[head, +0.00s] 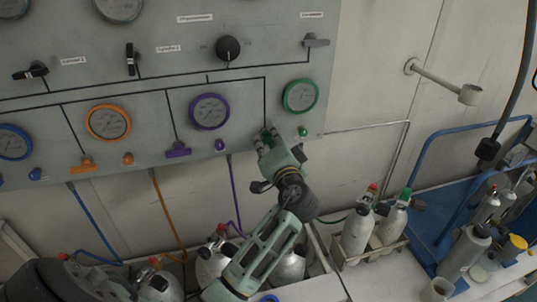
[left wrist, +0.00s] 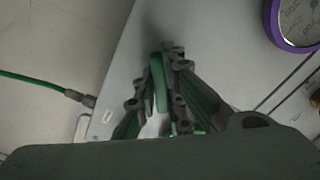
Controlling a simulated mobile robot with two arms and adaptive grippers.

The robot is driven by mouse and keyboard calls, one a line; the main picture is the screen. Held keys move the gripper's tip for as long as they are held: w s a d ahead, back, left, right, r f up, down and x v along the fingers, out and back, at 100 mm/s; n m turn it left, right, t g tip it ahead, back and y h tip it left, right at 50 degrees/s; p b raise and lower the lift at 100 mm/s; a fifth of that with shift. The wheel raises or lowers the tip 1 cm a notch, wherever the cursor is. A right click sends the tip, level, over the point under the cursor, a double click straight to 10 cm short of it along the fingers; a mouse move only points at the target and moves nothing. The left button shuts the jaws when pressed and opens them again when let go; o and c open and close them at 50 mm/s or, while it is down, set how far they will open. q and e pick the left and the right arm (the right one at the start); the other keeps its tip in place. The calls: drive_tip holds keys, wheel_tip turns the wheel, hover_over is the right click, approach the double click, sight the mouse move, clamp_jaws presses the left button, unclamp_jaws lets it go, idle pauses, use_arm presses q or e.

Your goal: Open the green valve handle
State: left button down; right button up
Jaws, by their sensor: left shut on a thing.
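The green valve handle (left wrist: 159,84) shows in the left wrist view as a bright green bar between the fingers. In the head view it is mostly hidden by my gripper, below and left of the green-rimmed gauge (head: 300,96). My left gripper (head: 268,140) reaches up to the lower right part of the grey panel (head: 235,75). Its fingers (left wrist: 166,88) are shut on the handle. How far the handle is turned cannot be told. My right gripper is in neither view.
A purple valve handle (head: 178,150) and an orange one (head: 83,165) sit left along the panel. Gas cylinders (head: 357,232) stand below right in a rack. A blue-framed cart (head: 440,215) stands at the right. The wall right of the panel is mostly clear.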

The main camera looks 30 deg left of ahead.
sight(265, 101)
use_arm(q)
drive_tip(key=n+b, duration=0.2)
drive_tip(key=b, duration=0.1)
drive_tip(key=f+n+b, duration=0.1)
drive_tip(key=n+b, duration=0.2)
drive_tip(key=b, duration=0.1)
drive_tip(key=shift+b, duration=0.3)
drive_tip(key=shift+r+n+b, duration=0.25)
drive_tip(key=shift+n+b, duration=1.05)
drive_tip(key=shift+b, duration=0.05)
drive_tip(key=c, duration=1.9)
unclamp_jaws()
drive_tip(key=shift+r, duration=0.1)
drive_tip(key=shift+o, duration=0.3)
drive_tip(key=shift+r, duration=0.1)
wheel_tip(265, 101, up, 10)
drive_tip(key=shift+f, duration=0.1)
